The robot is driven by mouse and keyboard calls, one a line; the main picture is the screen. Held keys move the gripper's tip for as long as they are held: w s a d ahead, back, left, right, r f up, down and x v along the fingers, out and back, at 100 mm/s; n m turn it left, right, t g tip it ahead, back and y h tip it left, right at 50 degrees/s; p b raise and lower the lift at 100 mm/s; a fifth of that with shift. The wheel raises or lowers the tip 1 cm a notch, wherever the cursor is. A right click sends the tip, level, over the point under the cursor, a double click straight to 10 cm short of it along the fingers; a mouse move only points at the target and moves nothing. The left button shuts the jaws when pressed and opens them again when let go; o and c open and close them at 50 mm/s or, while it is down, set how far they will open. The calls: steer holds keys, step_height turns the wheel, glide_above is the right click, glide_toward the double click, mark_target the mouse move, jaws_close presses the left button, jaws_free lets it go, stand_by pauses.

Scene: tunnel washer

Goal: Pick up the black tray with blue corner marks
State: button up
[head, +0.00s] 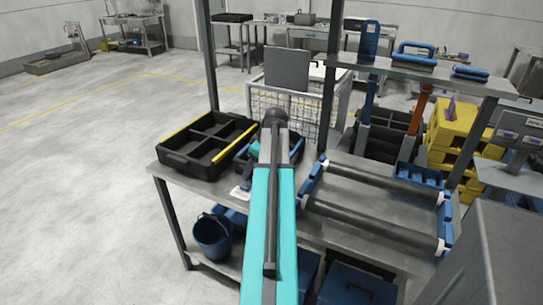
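A black tray with blue marks at its corners (294,158) sits on the grey metal bench (330,222), mostly hidden behind my arm. Only parts of its sides show to the left and right of the arm. A small teal piece shows at its left part; I cannot tell what it is. My arm reaches forward over the bench toward this tray. My gripper's fingers are hidden beyond the arm's dark rounded end, so their state and any contact with the tray do not show.
A black divided tray with yellow edges (186,162) stands close on the left. A frame with dark rollers (375,188) lies to the right. A wire cage (335,97) and an upright post (328,105) stand behind. A blue bucket (212,237) is underneath. Floor at left is clear.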

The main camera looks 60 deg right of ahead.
stand_by(0.4)
steer(key=c, duration=1.4)
steer(key=shift+o, duration=0.2)
steer(key=shift+r, duration=0.1)
step_height(320, 180, up, 10)
steer(key=shift+b, duration=0.35)
